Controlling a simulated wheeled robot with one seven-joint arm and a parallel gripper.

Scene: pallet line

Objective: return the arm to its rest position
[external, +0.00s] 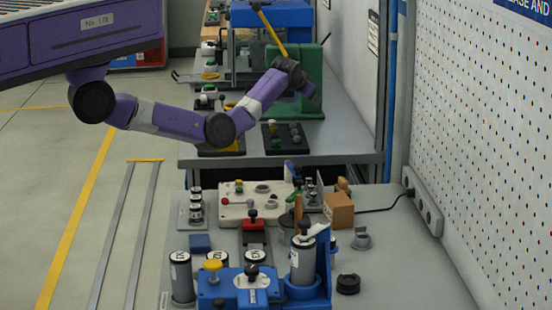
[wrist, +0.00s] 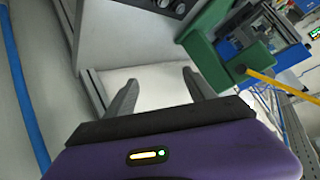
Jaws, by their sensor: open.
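My arm (external: 172,119) is purple with dark joints and a pale section. It reaches from the left across the gap beside the benches and bends up at the elbow toward the green machine (external: 302,108). My gripper (wrist: 160,84) shows two grey fingers spread apart in the wrist view, with nothing between them. In the external view, the arm's end is above the far bench, overlapping the green machine in the picture. The fingers cannot be made out there. I cannot tell whether the arm touches anything.
The near bench (external: 400,280) holds a blue fixture (external: 235,288), labelled cylinders (external: 181,277) and a cardboard-coloured box (external: 339,210). A yellow rod (external: 273,34) slants near the wrist. A pegboard wall (external: 480,130) and blue pipe (external: 392,70) stand right. Floor at left is open.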

